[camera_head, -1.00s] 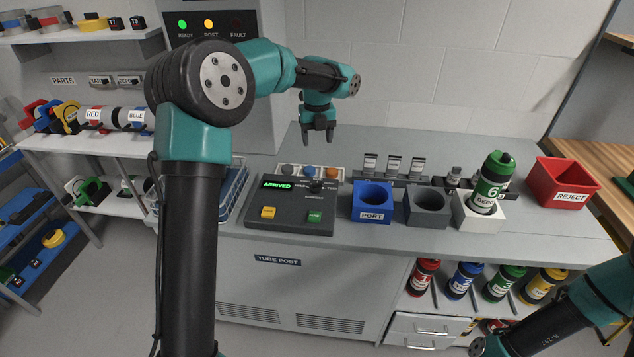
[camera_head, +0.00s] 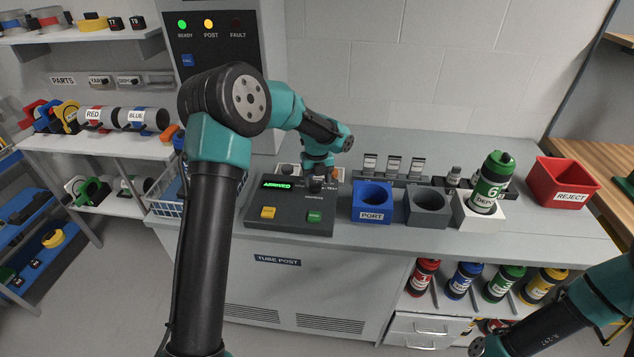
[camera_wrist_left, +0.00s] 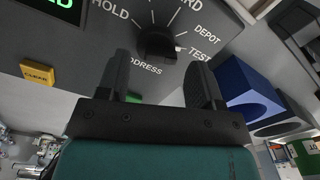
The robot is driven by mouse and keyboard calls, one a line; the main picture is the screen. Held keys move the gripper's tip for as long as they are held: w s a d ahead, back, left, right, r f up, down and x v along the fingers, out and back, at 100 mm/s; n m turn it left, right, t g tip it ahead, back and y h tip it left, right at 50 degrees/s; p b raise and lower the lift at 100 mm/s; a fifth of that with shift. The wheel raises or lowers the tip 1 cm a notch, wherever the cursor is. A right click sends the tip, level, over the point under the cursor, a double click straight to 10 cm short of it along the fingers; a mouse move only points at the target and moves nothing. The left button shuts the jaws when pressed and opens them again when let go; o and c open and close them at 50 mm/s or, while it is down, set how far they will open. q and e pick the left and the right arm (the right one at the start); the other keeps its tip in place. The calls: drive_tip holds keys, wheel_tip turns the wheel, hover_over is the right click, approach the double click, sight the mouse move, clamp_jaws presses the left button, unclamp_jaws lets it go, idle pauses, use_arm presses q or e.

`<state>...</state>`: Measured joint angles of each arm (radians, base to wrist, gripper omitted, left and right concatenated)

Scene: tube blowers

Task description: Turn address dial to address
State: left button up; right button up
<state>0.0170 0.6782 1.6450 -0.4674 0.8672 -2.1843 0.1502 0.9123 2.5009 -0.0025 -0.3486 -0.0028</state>
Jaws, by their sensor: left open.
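The address dial (camera_wrist_left: 158,44) is a dark round knob on the grey control console (camera_head: 282,222). Its labels HOLD, DEPOT, TEST and ADDRESS show in the left wrist view; a further label ending in "RD" is cut off at the top. The knob's light mark points toward TEST. My left gripper (camera_head: 316,189) is open, over the dial area in the head view. In the left wrist view its two fingers (camera_wrist_left: 160,82) stand apart either side of the knob's near end, and I cannot tell whether they touch it. The console display (camera_head: 278,185) reads ARRIVED.
The console has a yellow button (camera_head: 268,212) and a green button (camera_head: 314,217). A blue PORT holder (camera_head: 373,203), a grey holder (camera_head: 427,207) and a green DEPOT tube (camera_head: 491,184) in a white holder stand right of it. A red REJECT bin (camera_head: 567,182) is further right.

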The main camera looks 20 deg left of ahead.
use_arm(q)
drive_tip(key=shift+f, duration=0.75)
drive_tip(key=shift+c, duration=0.3)
drive_tip(key=c, duration=0.9)
drive_tip(key=shift+o, duration=0.2)
